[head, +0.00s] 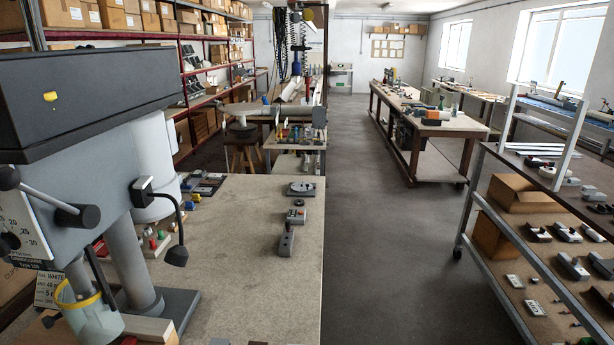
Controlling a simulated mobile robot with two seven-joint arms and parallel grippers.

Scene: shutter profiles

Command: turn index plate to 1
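A small dark plate with a round grey disc (301,188) lies near the right edge of the workbench (245,215) in the head view. It may be the index plate, but its markings are too small to read and its setting cannot be told. Neither of my grippers is in view.
A drill press (85,150) fills the left side. A small box with buttons (296,215) and a grey block-like device (286,242) sit in front of the disc plate. The floor aisle (390,240) is clear, with a trolley (520,205) to its right.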

